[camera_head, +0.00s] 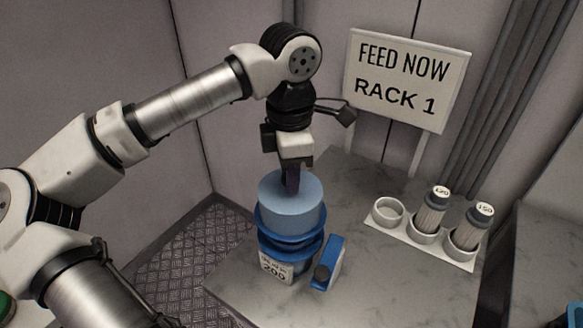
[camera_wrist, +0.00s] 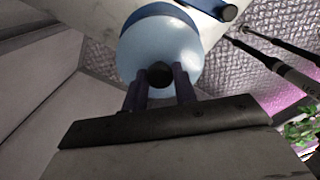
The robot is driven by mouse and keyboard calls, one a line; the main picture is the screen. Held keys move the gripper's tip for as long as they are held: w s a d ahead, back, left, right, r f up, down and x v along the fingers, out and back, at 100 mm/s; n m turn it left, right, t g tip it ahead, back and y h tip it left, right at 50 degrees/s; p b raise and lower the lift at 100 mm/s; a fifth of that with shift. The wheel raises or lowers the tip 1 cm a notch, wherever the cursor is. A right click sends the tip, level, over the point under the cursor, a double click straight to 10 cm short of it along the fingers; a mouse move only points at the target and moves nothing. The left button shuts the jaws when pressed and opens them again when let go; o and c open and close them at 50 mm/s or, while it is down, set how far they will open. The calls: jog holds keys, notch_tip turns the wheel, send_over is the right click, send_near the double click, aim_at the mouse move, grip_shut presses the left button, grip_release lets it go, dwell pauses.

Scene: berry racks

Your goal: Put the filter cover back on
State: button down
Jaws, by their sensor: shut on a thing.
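The filter cover (camera_head: 291,202) is a light blue round cap with a darker blue rim. It is upright, directly over the blue filter housing (camera_head: 290,247), which bears a white label reading 200. I cannot tell whether the rim is fully seated on the housing or slightly apart. My gripper (camera_head: 291,182) points down from above and is shut on the dark knob on top of the cover. In the wrist view the cover (camera_wrist: 160,42) lies just beyond my gripper (camera_wrist: 160,82), with the knob between the two fingers. The fingers partly hide the knob in the head view.
A blue piece with a dark knob (camera_head: 329,264) stands right beside the housing. A white rack (camera_head: 410,237) at right has one empty cup and two grey cartridges (camera_head: 430,212). A sign (camera_head: 407,80) reading "FEED NOW RACK 1" stands behind. The counter (camera_head: 350,190) between is clear.

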aim_at(290, 197)
jog(key=shift+f+b, duration=2.3)
jog(key=shift+f, duration=0.55)
jog(key=shift+f+b, duration=0.25)
jog(key=shift+b, duration=0.15)
jog(key=c, duration=1)
grip_release()
jog(key=shift+c, duration=0.2)
notch_tip(290, 197, up, 14)
jog(key=shift+f+b, duration=0.1)
jog(key=shift+b, duration=0.4)
